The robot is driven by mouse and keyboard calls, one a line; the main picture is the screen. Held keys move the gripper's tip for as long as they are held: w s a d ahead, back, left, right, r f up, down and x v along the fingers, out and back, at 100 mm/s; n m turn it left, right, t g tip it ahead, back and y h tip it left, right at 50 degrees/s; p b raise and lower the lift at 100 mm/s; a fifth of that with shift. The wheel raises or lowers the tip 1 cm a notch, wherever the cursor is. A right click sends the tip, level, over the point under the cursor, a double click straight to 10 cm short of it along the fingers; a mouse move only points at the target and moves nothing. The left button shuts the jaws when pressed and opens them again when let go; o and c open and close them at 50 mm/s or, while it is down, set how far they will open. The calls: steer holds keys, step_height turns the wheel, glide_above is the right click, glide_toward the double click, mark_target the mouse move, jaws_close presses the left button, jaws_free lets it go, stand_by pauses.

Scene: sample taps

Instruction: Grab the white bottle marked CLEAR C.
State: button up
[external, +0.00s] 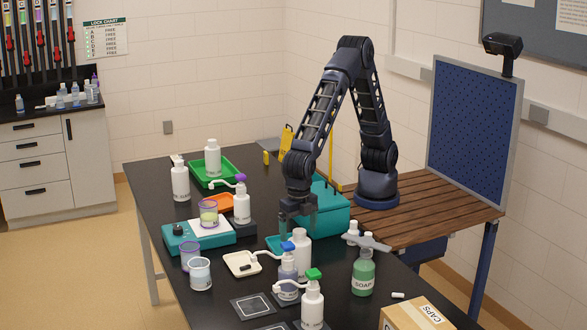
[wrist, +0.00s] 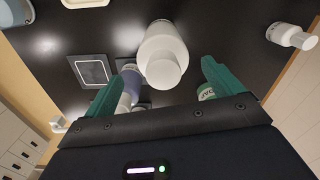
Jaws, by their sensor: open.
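A plain white bottle with a white cap (external: 301,262) stands upright on the black table, below my gripper (external: 298,222). In the wrist view the white bottle (wrist: 164,45) lies ahead, between the two teal fingers of my gripper (wrist: 158,80), which are apart and empty. I see no contact. Other white bottles are one on the far left of the table (external: 180,183) and one in a green tray (external: 212,158). No label on any white bottle is readable, so I cannot tell which is CLEAR C.
Close around are a blue-topped pump bottle (external: 288,270), a green-topped pump bottle (external: 312,303) and a green SOAP bottle (external: 363,274). A teal case (external: 332,212) stands behind, and a cardboard CAPS box (external: 400,318) at the front right.

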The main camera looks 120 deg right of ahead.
mark_target(299, 255)
steer(key=f, duration=0.4)
steer(key=shift+s+d+f, duration=0.1)
steer(key=shift+s, duration=0.1)
jaws_close()
